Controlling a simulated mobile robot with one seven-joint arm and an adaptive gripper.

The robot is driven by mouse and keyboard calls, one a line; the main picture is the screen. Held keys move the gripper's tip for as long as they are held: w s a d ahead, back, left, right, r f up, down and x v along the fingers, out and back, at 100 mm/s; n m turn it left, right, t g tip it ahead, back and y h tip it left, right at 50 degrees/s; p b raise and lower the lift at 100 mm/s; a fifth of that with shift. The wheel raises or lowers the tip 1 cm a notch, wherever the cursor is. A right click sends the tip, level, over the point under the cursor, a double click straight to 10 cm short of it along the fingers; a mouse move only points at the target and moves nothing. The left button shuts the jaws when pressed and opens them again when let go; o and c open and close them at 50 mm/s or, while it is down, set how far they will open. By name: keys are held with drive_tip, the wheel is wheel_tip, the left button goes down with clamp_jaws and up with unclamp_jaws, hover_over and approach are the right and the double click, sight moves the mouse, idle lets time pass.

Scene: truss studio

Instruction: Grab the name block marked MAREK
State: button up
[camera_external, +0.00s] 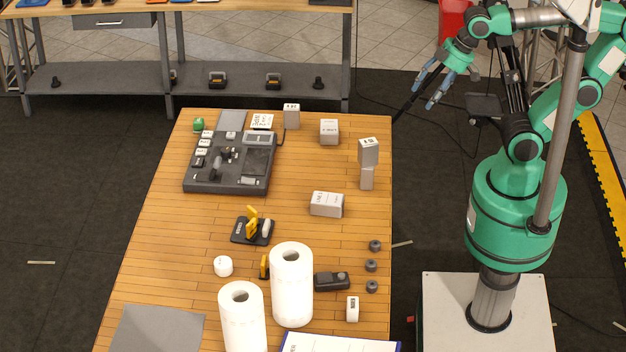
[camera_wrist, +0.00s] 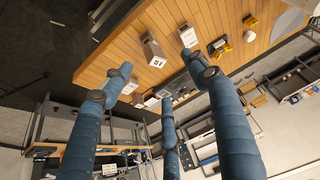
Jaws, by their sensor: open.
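Several pale grey blocks with dark print stand on the wooden table (camera_external: 300,165). One (camera_external: 291,117) is at the back edge, one (camera_external: 329,131) is right of it, one (camera_external: 368,152) sits on a narrower grey piece (camera_external: 367,179) near the right edge, and one (camera_external: 326,204) lies nearer the middle. Their print is too small to read, so I cannot tell which says MAREK. My gripper (camera_external: 436,88) is open and empty, raised off the table's right side. In the wrist view its blue fingers (camera_wrist: 162,88) spread, with a marked block (camera_wrist: 153,53) beyond them.
A dark console (camera_external: 230,165) fills the table's back left. Two white paper rolls (camera_external: 292,285) stand at the front, near a black device (camera_external: 331,281) and several small dark knobs (camera_external: 371,265). A shelf bench (camera_external: 200,75) stands behind. Bare wood surrounds the right-hand blocks.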

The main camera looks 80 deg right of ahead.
drive_tip(key=w+a+r+n+g+p, duration=0.15)
drive_tip(key=w+a+n, duration=0.35)
drive_tip(key=w+a, duration=0.55)
drive_tip(key=n+g+p, duration=0.2)
drive_tip(key=n+g, duration=0.2)
drive_tip(key=n, duration=0.9)
hover_over(350, 303)
wheel_tip(350, 303, down, 23)
drive_tip(key=shift+a, duration=0.15)
drive_tip(key=shift+f, duration=4.3)
drive_tip(key=shift+f, duration=0.1)
drive_tip(key=shift+f+b, duration=0.45)
drive_tip(key=shift+f, duration=2.05)
